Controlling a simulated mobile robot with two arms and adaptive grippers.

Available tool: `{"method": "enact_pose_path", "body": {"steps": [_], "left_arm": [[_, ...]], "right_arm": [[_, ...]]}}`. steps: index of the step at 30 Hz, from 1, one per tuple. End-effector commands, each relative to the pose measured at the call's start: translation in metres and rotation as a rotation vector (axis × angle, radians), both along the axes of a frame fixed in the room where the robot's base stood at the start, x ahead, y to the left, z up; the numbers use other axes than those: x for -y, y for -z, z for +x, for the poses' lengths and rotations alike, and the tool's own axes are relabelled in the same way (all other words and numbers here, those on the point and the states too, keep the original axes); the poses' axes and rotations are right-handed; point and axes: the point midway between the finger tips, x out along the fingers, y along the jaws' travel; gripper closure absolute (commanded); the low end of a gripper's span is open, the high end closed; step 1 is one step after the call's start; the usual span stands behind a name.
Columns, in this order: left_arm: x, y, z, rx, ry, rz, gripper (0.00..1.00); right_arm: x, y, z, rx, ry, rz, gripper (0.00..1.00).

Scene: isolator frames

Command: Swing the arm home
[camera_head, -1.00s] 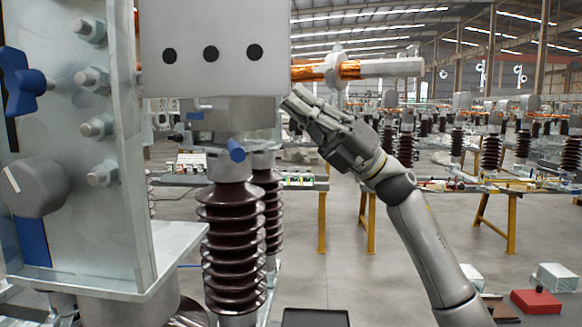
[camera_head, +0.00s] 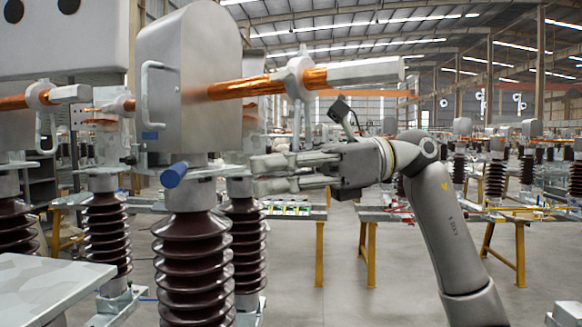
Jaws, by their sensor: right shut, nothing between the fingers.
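An isolator frame stands at centre-left. Its grey housing (camera_head: 190,75) sits on a dark brown ribbed insulator (camera_head: 195,262). A copper-coloured arm (camera_head: 238,88) runs right from the housing through a pale clamp ring (camera_head: 298,76) to a grey end piece (camera_head: 365,71), roughly level. A blue knob (camera_head: 174,175) sticks out below the housing. My right gripper (camera_head: 262,175) is shut and empty, pointing left below the copper arm and close to the insulator top in the picture. Whether it touches anything cannot be told. My left gripper is not in view.
Another isolator's housing (camera_head: 60,38) and insulator (camera_head: 105,235) stand at the left. A pale flat plate (camera_head: 50,285) is at the lower left. Work tables with yellow legs (camera_head: 368,255) stand behind my right arm. The floor (camera_head: 370,300) at lower centre is clear.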

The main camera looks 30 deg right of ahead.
Motion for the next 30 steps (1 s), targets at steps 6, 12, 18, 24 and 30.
{"method": "enact_pose_path", "body": {"steps": [6, 12, 18, 24, 30], "left_arm": [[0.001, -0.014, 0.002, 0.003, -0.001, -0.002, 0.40], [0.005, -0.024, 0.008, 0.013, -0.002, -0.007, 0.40], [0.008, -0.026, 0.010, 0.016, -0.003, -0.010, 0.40], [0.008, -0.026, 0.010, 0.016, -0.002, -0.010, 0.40], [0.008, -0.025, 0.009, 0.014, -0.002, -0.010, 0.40]], "right_arm": [[-0.046, 0.003, 0.008, -0.001, -0.004, 0.000, 1.00], [-0.074, 0.006, 0.014, -0.001, -0.002, 0.001, 1.00], [-0.084, 0.009, 0.017, -0.002, 0.000, 0.002, 1.00], [-0.085, 0.009, 0.017, -0.002, 0.000, 0.002, 1.00], [-0.085, 0.009, 0.017, -0.001, 0.003, 0.002, 1.00]]}}
